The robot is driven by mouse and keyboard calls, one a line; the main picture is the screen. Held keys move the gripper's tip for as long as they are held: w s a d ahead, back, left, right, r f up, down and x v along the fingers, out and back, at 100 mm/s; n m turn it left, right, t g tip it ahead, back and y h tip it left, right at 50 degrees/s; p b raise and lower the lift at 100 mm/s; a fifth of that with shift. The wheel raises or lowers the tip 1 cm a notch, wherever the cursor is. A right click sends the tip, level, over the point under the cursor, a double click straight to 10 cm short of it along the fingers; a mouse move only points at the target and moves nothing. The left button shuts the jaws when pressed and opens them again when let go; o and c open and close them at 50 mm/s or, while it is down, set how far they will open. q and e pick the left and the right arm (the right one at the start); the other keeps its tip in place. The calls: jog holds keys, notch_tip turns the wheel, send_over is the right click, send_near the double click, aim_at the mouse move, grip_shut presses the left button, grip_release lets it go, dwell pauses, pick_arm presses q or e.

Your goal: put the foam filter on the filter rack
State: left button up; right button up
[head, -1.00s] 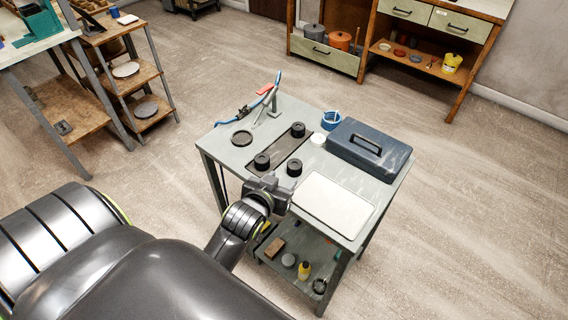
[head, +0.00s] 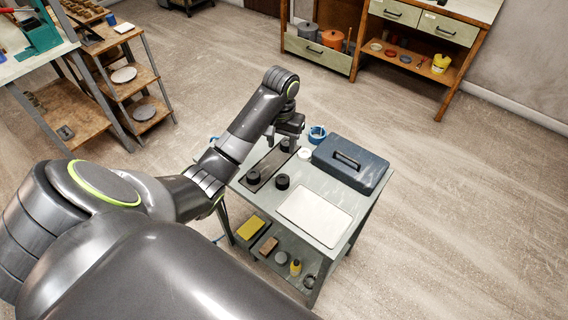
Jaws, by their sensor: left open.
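Several black ring-like cylinders, which look like foam filters, are on the grey cart. One (head: 282,182) stands on the cart top beside a long dark flat strip, perhaps the filter rack (head: 268,167). Another (head: 253,177) sits at the strip's near end and a third (head: 285,145) at its far end. I cannot tell which one is the foam filter of the task. My left gripper (head: 286,139) is open, pointing down over the far end of the strip, close above the third cylinder. Whether it touches it is unclear. My right gripper is out of view.
A blue toolbox (head: 350,163), a white board (head: 314,216), a small white disc (head: 304,152) and a blue ring (head: 317,132) crowd the cart top. The lower shelf holds a yellow block (head: 251,228) and a yellow bottle (head: 295,267). My left arm covers the cart's left corner.

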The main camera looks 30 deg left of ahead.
pick_arm(q)
jog(key=b, duration=1.2)
send_over(282, 178)
notch_tip(282, 178, down, 12)
jog(key=shift+s+f, duration=0.1)
jog(key=shift+s, duration=0.05)
jog(key=shift+d+f+p, duration=0.15)
jog(key=shift+f+p, duration=0.35)
jog(key=shift+f, duration=2.15)
jog(key=c, duration=0.7)
